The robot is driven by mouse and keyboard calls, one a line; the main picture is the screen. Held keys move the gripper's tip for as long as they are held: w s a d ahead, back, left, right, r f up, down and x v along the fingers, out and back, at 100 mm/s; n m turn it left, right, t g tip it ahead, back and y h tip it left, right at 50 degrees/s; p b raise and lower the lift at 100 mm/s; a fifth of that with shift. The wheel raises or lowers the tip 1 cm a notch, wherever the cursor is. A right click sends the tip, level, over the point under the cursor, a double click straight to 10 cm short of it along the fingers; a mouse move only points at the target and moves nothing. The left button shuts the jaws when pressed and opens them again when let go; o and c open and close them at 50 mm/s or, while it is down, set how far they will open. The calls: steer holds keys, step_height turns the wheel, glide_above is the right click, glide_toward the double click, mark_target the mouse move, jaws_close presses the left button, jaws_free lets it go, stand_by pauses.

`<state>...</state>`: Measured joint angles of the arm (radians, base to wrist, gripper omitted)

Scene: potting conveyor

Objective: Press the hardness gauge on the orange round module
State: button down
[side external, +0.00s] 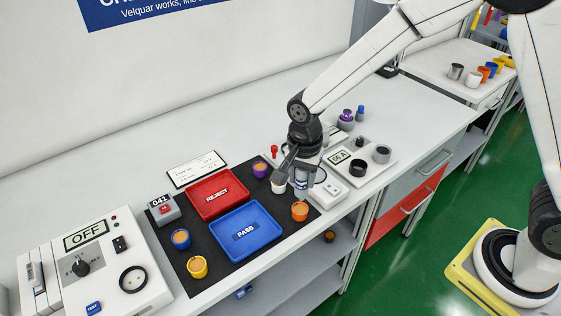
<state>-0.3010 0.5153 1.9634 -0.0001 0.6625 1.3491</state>
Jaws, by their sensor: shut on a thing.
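The orange round module (300,211) stands upright on the black mat, right of the blue PASS tray. Its top looks amber. My gripper (289,174) is shut, low over the right end of the mat, behind the orange module. It holds a small pale, upright thing with a dark band (301,182), which looks like the hardness gauge; the fingers partly hide it. The held thing appears apart from the orange module, though the exact gap is hard to tell. A display reading "56 A" (338,156) sits on a white unit behind and to the right.
The mat (215,258) also carries a red REJECT tray (195,203), a blue PASS tray (217,244), and blue (180,239), yellow (197,267), purple (261,168) and white (279,186) round modules. The white one is close to my gripper. A control box reading OFF (130,258) is at left.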

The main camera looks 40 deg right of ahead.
steer(key=shift+r, duration=0.75)
